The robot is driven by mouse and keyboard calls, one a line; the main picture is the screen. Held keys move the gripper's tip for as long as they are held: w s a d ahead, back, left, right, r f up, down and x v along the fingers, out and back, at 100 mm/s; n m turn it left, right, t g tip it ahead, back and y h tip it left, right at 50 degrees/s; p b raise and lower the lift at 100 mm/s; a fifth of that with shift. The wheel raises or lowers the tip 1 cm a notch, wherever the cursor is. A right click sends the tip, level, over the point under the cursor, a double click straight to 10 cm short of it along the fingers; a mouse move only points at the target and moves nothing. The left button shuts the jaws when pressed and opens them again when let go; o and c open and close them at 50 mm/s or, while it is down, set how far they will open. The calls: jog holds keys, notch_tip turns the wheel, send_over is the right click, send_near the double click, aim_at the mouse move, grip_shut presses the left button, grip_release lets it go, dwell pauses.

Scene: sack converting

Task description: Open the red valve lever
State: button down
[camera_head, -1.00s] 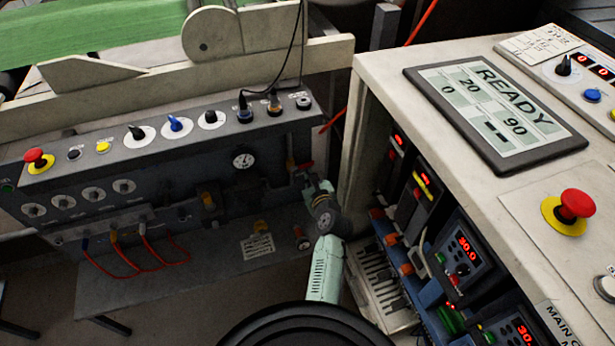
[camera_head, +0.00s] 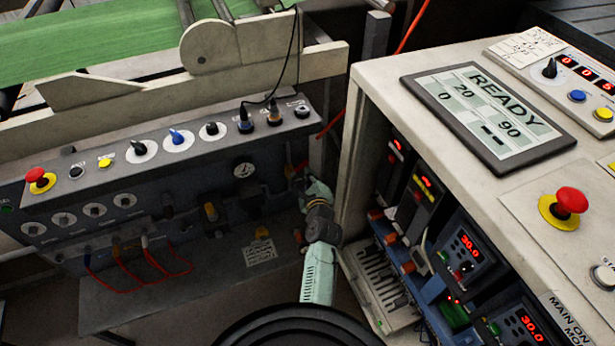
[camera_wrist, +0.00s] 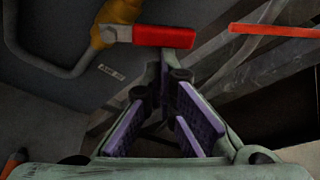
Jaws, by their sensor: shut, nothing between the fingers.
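The red valve lever (camera_wrist: 163,37) shows in the wrist view as a short red bar pointing right from a yellow-brass valve body (camera_wrist: 117,22) on a bent grey pipe. My gripper (camera_wrist: 164,75) has its purple-padded fingers shut with nothing between them. Its tips are just below the lever in the wrist view; I cannot tell whether they touch it. In the head view, my gripper (camera_head: 305,182) is at the right end of the dark control panel, and a little red of the lever (camera_head: 299,166) shows beside it, mostly hidden.
A red hose (camera_wrist: 275,30) crosses to the right of the lever. The control panel (camera_head: 150,180) with knobs and gauges stands on the left. A white console (camera_head: 357,130) with open racks of modules stands close on my arm's right. A red cable loops under the panel.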

aim_at(304, 165)
jog(key=r+n, duration=0.1)
jog(key=n, duration=0.1)
jog(key=a+r+n+t+h, duration=0.1)
jog(key=n, duration=0.1)
jog(key=r+n+t, duration=0.1)
jog(key=n, duration=0.1)
jog(key=shift+s+a, duration=0.2)
jog(key=shift+a, duration=0.05)
jog(key=shift+a+r, duration=0.1)
jog(key=shift+a, duration=0.05)
dwell(0.8)
